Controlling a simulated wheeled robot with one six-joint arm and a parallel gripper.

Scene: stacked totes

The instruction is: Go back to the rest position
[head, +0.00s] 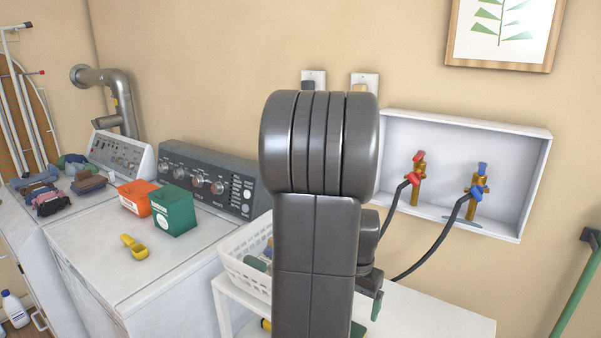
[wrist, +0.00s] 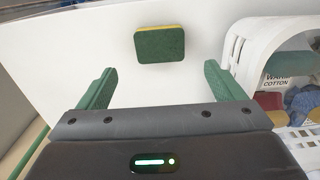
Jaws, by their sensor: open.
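My gripper (wrist: 155,88) shows in the wrist view with its two green fingers wide apart. Nothing is between them. A green and yellow sponge (wrist: 160,45) lies on the white surface (wrist: 100,30) beyond the fingertips, apart from them. In the head view my arm stands in the middle and hides part of the white table (head: 440,312). Only a bit of my gripper's green finger (head: 376,306) shows there, low beside the arm.
A white basket (head: 240,272) with items stands left of my arm. A washer top holds an orange box (head: 135,197), a green box (head: 174,211) and a yellow scoop (head: 134,246). A wall box (head: 510,150) with red and blue valves and dark hoses is at right.

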